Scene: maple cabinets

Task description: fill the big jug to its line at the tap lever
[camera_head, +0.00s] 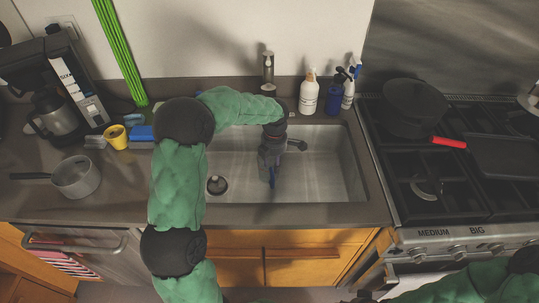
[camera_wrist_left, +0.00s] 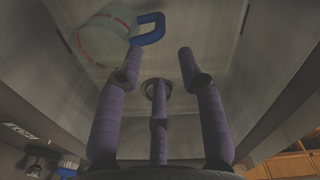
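The jug (camera_wrist_left: 103,36) shows in the left wrist view as a clear cylinder with a blue handle (camera_wrist_left: 150,29), lying or standing in the sink; I cannot tell which. Its fill line and any water cannot be made out. In the wrist view the left gripper's fingers (camera_wrist_left: 160,62) are spread and empty, apart from the jug's handle. My right gripper is out of view.
Bottles (camera_head: 309,93) stand behind the sink at right. The stove (camera_head: 440,165) with dark pans is to the right. A saucepan (camera_head: 75,177), a yellow cup (camera_head: 116,136) and a coffee machine (camera_head: 65,85) are on the left counter. The sink's right part is clear.

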